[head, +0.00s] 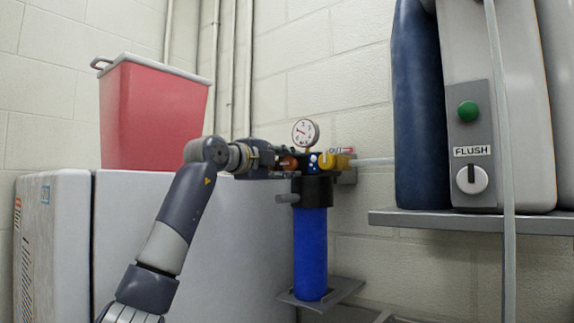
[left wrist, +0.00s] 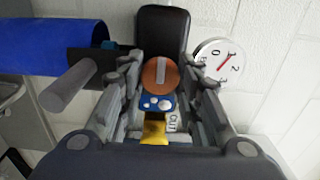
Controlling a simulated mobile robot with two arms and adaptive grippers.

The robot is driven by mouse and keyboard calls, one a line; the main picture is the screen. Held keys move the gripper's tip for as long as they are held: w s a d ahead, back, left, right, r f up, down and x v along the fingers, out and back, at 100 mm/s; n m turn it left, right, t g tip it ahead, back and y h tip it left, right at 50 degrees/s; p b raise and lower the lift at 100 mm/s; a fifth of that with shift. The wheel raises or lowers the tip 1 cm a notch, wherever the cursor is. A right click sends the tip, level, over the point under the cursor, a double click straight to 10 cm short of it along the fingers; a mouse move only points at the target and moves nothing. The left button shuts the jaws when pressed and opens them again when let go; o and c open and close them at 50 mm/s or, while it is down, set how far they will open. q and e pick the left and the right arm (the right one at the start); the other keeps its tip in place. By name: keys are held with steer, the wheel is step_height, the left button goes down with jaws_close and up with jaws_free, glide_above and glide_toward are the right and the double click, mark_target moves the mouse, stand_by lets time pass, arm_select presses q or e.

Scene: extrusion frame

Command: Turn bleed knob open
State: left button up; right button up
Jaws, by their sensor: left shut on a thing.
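The bleed knob (left wrist: 152,88) is a copper-brown disc with a pale bar across its face. In the left wrist view it sits between the fingers of my left gripper (left wrist: 164,75), and the bar runs nearly up and down the picture. In the head view the knob (head: 289,162) is a small brown patch just right of my left gripper (head: 276,160), partly hidden by the fingers. My left gripper is shut on the knob. My right gripper is not in view.
A round pressure gauge (head: 305,133) stands above the filter head. A blue filter housing (head: 310,250) hangs below. A yellow fitting (head: 338,161) is to the right. A red bin (head: 152,118) sits on a grey cabinet. A panel with a FLUSH switch (head: 471,179) is on a right shelf.

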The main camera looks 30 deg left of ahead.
arm_select(q)
steer(key=o, duration=1.1)
steer(key=shift+a, duration=0.15)
steer(key=shift+s, duration=0.1)
steer(key=s, duration=0.8)
steer(key=s+a, duration=0.1)
steer(key=s, duration=0.3)
